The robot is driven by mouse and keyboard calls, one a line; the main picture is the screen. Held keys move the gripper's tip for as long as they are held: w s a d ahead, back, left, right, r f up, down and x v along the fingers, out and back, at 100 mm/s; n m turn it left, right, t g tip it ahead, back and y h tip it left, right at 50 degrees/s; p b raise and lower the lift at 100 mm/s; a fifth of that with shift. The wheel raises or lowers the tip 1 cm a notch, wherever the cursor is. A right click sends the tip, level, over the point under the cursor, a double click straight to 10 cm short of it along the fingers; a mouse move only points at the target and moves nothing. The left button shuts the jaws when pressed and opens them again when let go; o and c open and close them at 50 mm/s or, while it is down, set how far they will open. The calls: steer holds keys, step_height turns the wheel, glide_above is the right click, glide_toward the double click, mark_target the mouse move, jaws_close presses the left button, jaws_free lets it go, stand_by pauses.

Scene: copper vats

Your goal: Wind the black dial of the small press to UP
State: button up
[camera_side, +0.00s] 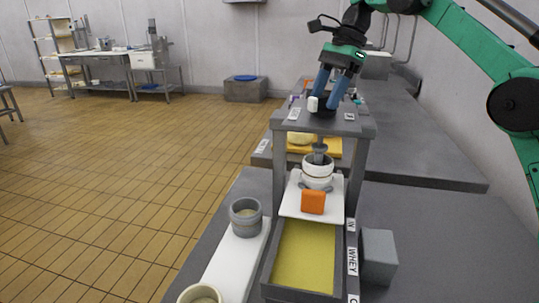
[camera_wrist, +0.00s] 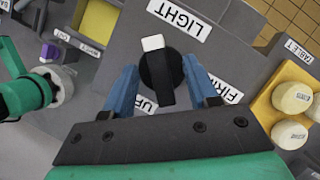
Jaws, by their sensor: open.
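The small press (camera_side: 360,127) is a grey frame with a flat top. Its black dial (camera_wrist: 160,72) sits on that top and has a bar with a white tip (camera_wrist: 152,43). The white tip points at the LIGHT label (camera_wrist: 180,18). The UP label (camera_wrist: 146,104) is at the lower left of the dial and the FIRM label (camera_wrist: 222,90) at the lower right. My gripper (camera_wrist: 159,66) is open, with one blue finger on each side of the dial; I cannot tell if they touch it. In the side view my gripper (camera_side: 324,102) points down over the press top, largely hiding the dial.
Under the press, a plunger (camera_side: 320,150) stands over a white mould (camera_side: 318,172) on a white board. An orange block (camera_side: 313,202) is in front. A grey cup (camera_side: 246,217) is at the left. Yellow tray with white rounds (camera_wrist: 268,112) lies right of the press.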

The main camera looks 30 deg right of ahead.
mark_target(325, 96)
steer(key=m+t, duration=0.1)
steer(key=m, duration=0.1)
steer(key=m+t, duration=0.1)
steer(key=m, duration=0.2)
steer(key=shift+s+h, duration=0.15)
steer(key=shift+h, duration=0.25)
steer(key=shift+m, duration=0.3)
steer(key=v, duration=0.4)
steer(key=shift+v, duration=0.8)
steer(key=d+n+h, duration=0.1)
steer(key=d+f+n+h, duration=0.1)
steer(key=d+n, duration=0.1)
steer(key=d+n+t+h, duration=0.1)
steer(key=d, duration=0.1)
steer(key=shift+w+f, duration=0.3)
steer(key=s+d+f+n+t+h, duration=0.4)
steer(key=s+d+f+n+h, duration=0.3)
steer(key=n, duration=1.2)
steer(key=s+a+f+n+y, duration=0.1)
steer(key=s+a+f+y, duration=0.2)
steer(key=a+f, duration=0.2)
steer(key=s+a+f+n+y, duration=0.1)
steer(key=s+a+f+y, duration=0.2)
steer(key=a, duration=0.8)
steer(key=shift+s+a+f+g, duration=0.15)
steer(key=shift+s+f+g, duration=0.15)
steer(key=shift+f, duration=0.7)
